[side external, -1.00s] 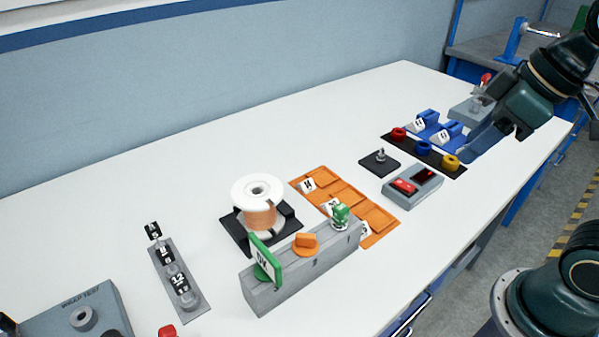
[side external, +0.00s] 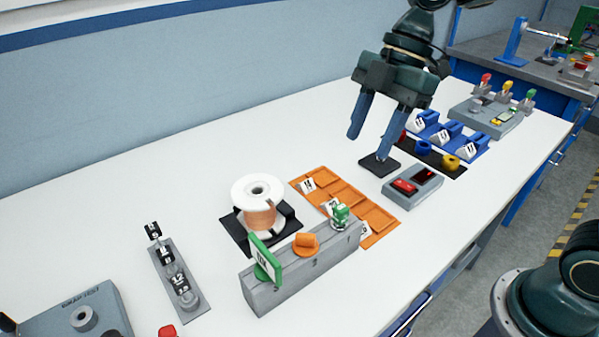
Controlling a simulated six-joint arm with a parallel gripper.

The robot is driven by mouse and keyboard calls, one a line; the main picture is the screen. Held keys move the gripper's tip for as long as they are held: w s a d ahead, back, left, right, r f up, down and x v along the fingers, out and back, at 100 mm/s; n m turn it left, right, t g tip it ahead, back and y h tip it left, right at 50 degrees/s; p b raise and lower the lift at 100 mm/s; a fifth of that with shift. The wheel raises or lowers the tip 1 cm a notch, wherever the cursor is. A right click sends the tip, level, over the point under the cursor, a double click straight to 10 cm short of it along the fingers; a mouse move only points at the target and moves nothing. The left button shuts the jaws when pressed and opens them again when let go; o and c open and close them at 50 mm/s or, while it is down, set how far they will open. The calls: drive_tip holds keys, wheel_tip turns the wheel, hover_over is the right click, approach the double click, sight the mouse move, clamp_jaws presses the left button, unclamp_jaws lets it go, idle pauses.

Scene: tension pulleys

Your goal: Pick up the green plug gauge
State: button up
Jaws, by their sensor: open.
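Two green pieces could be the plug gauge, and I cannot tell which. One is the green-topped piece (side external: 530,95) upright on a grey stand (side external: 470,114) at the back right, beside a yellow-topped (side external: 507,87) and a red-topped piece (side external: 486,79). The other is a small green piece with white marks (side external: 341,214), on the right end of the long grey block (side external: 285,284). My gripper (side external: 369,146) is open and empty, pointing down between these two places. Its right finger overlaps the small black plate (side external: 373,167) in the picture and hides part of it.
The long block also carries a green sign (side external: 264,259) and an orange knob (side external: 306,241). A wire spool (side external: 258,191) stands behind it. Orange trays (side external: 376,216), a grey box with red parts (side external: 415,186) and blue holders (side external: 472,146) lie nearby. Bare white table (side external: 250,145) is behind them.

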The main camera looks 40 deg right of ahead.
sight(342, 207)
drive_tip(key=shift+a+f, duration=0.1)
drive_tip(key=shift+x, duration=4.25)
drive_tip(key=shift+f, duration=0.1)
drive_tip(key=shift+x, duration=2.55)
drive_tip(key=shift+s, duration=0.15)
drive_tip(key=shift+c, duration=0.3)
clamp_jaws()
